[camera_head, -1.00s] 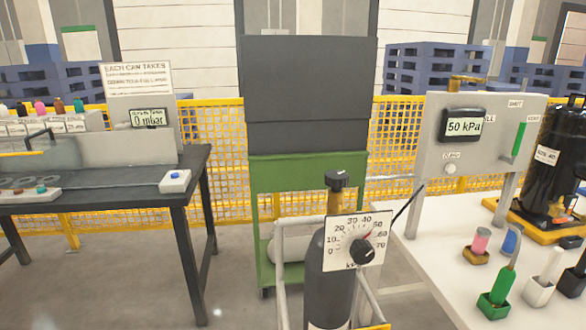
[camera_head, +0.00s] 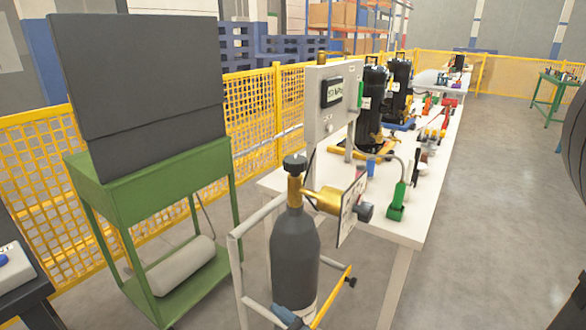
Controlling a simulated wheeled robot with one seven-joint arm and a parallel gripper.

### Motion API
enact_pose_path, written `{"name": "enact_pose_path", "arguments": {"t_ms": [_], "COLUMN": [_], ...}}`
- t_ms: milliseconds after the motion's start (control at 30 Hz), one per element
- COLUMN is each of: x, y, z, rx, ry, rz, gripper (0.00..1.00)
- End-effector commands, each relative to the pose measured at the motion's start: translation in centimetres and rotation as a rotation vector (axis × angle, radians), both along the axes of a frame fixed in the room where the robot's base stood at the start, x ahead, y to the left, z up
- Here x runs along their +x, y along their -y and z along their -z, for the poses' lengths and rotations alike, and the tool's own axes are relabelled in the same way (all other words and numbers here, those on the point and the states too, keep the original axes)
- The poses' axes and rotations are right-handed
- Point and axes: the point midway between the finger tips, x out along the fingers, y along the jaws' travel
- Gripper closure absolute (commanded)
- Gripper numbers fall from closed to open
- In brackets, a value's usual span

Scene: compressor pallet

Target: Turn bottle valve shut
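A dark grey gas bottle (camera_head: 293,258) stands upright in a white tubular cart (camera_head: 237,268). On its neck is a brass valve body (camera_head: 295,190) with a black handwheel (camera_head: 294,164) on top. The frame does not show whether the valve is turned open or shut. A brass regulator (camera_head: 324,199) sticks out to the right of the valve. It carries a white dial plate (camera_head: 349,212), seen nearly edge-on, and a black knob (camera_head: 364,211). The dial's numbers cannot be read from here. My gripper is not in view.
A green trolley (camera_head: 150,185) with a dark panel stands left of the bottle. A white bench (camera_head: 405,228) with a gauge box (camera_head: 330,104) and black compressors (camera_head: 370,112) runs behind and right. Open floor (camera_head: 470,240) lies right. A dark rounded shape cuts the right edge.

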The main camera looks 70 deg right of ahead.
Motion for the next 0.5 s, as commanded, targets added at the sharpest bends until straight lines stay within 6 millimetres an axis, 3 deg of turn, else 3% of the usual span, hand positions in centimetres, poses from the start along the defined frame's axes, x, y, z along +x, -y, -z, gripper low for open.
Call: {"name": "enact_pose_path", "arguments": {"t_ms": [33,200,400,500], "x": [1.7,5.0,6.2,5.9], "y": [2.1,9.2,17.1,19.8], "z": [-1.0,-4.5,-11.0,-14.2], "rx": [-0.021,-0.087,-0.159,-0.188], "ry": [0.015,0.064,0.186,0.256], "rz": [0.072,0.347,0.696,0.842], "gripper": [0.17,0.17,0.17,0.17]}}
